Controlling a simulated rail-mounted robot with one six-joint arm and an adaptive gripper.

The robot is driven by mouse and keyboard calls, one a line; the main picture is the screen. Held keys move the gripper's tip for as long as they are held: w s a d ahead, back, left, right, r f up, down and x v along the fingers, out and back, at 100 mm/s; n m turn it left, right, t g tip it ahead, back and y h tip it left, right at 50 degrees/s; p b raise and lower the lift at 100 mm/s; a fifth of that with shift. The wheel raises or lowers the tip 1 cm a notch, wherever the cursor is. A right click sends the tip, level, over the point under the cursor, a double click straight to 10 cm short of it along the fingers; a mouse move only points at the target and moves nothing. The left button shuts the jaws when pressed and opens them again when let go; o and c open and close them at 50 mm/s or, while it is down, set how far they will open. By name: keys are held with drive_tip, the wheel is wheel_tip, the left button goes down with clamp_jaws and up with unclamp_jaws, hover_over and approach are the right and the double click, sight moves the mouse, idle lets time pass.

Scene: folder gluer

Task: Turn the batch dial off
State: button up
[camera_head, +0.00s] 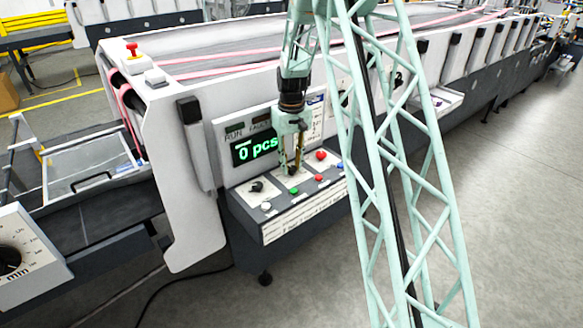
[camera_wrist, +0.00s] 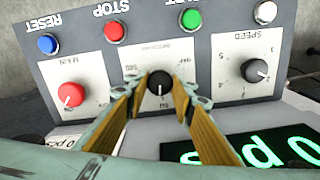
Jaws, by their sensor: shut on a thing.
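The batch dial (camera_wrist: 160,83) is a small black knob on a white plate, in the middle of the control panel, seen upside down in the wrist view. The plate has small print around the knob, with what looks like "OFF" at its upper right in that view. My gripper (camera_wrist: 161,92) has its two wooden-looking fingers on either side of the knob, shut on it. In the head view my gripper (camera_head: 292,172) points down onto the panel and mostly hides the dial. The display (camera_head: 255,149) reads "0 pcs" in green.
The black speed dial (camera_wrist: 257,70) and the red main dial (camera_wrist: 71,94) flank the batch dial. Blue reset (camera_wrist: 47,43), red stop (camera_wrist: 114,32) and green start (camera_wrist: 191,19) buttons line the panel edge, with a white button (camera_wrist: 265,12) beside them. Open floor lies in front.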

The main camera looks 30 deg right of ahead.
sight(292, 168)
drive_tip(key=n+b, duration=0.1)
drive_tip(key=n, duration=0.5)
drive_tip(key=n+b, duration=0.1)
drive_tip(key=n, duration=0.5)
drive_tip(key=shift+n, duration=0.3)
drive_tip(key=n+b, duration=0.1)
drive_tip(key=n, duration=0.5)
drive_tip(key=shift+n, duration=0.3)
drive_tip(key=n, duration=0.6)
drive_tip(key=shift+b, duration=0.35)
drive_tip(key=shift+n, duration=0.3)
drive_tip(key=o, duration=0.8)
drive_tip(key=shift+o, duration=0.2)
drive_tip(key=shift+r, duration=0.15)
wheel_tip(292, 168, up, 12)
